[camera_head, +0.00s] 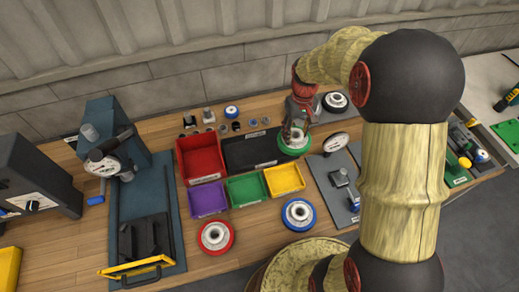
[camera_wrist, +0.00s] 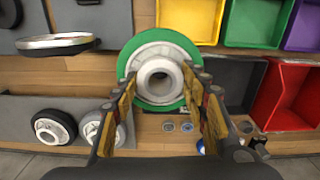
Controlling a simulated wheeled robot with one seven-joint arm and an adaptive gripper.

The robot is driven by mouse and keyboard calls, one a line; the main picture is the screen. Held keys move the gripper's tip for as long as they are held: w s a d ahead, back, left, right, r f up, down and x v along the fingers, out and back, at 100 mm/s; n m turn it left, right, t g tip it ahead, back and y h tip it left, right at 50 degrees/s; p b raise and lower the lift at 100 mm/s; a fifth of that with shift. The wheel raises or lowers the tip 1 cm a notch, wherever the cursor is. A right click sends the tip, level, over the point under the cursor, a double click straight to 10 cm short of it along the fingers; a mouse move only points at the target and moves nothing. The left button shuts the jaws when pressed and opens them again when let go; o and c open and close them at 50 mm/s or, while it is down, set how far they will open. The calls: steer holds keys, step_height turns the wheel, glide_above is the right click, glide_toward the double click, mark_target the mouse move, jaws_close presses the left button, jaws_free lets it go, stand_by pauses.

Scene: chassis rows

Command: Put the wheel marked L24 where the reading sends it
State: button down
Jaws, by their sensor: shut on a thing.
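A wheel with a green rim and white hub (camera_head: 294,145) is in my gripper (camera_head: 297,131), over the right end of the black tray (camera_head: 247,153). In the wrist view the wheel (camera_wrist: 158,80) faces the camera between the two fingers of my gripper (camera_wrist: 161,92), which are shut on its hub. I cannot read any mark on it, nor tell whether it touches the surface below. A red-rimmed wheel (camera_head: 215,237) and a blue-rimmed wheel (camera_head: 298,214) lie at the bench's front.
A press-like device (camera_head: 105,160) on a blue base is at the left. Dark wheels (camera_head: 335,101) lie behind my gripper. Bare wood shows between the front wheels.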

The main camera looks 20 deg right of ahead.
steer(key=w+a+f+b, duration=0.1)
steer(key=w+a+f, duration=0.1)
steer(key=a+f, duration=0.1)
steer(key=w+a+f+b, duration=0.1)
steer(key=w+a+f, duration=0.2)
steer(key=w+a+f+b, duration=0.1)
steer(key=w+a+f, duration=0.2)
steer(key=a, duration=0.1)
steer(key=shift+f, duration=0.1)
steer(key=shift+w+a+f+b, duration=0.15)
steer(key=shift+f+b, duration=0.35)
steer(key=shift+f, duration=1.2)
steer(key=shift+f, duration=0.15)
steer(key=c, duration=1)
jaws_free()
